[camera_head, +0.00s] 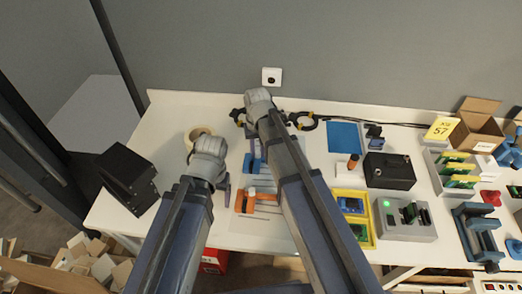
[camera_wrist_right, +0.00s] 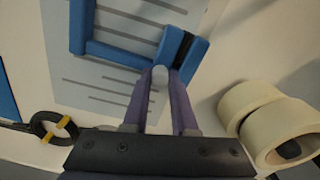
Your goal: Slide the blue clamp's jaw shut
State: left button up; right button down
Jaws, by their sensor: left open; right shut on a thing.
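The blue clamp (camera_wrist_right: 120,54) lies on a grey panel with dark stripes in the right wrist view. Its sliding jaw (camera_wrist_right: 192,58), with a black strip, stands at the right end of the bar, and a wide gap separates it from the upright arm (camera_wrist_right: 83,22) at left. My right gripper (camera_wrist_right: 161,84) is shut on a pale round knob (camera_wrist_right: 160,73) beside the jaw. In the head view part of the blue clamp (camera_head: 251,163) shows; my right arm covers some of it. My left gripper (camera_head: 226,186) is open and empty, left of the clamp.
A tape roll (camera_wrist_right: 262,124) stands near my right gripper. A black ring with yellow bands (camera_wrist_right: 54,128) lies opposite. An orange clamp (camera_head: 245,200) lies nearer the front. A yellow tray (camera_head: 373,234), a black box (camera_head: 390,171) and a grey box (camera_head: 406,231) stand to the right.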

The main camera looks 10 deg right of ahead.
aim_at(258, 152)
jog(key=c, duration=0.7)
grip_release()
pick_arm(q)
jog(key=shift+r, duration=0.15)
pick_arm(e)
jog(key=shift+r, duration=0.15)
notch_tip(258, 152, up, 8)
jog(key=p, duration=0.8)
jog(key=shift+f, duration=0.2)
pick_arm(q)
notch_tip(258, 152, up, 8)
jog(key=shift+f, duration=0.2)
jog(key=shift+d, duration=0.1)
pick_arm(e)
jog(key=s+a+n, duration=0.1)
jog(key=s, duration=0.4)
jog(key=s+a+n, duration=0.1)
jog(key=s, duration=0.5)
jog(key=s+a+n+h, duration=0.1)
jog(key=s+n, duration=0.1)
jog(key=s, duration=0.3)
jog(key=shift+s+a, duration=0.2)
jog(key=shift+s, duration=0.05)
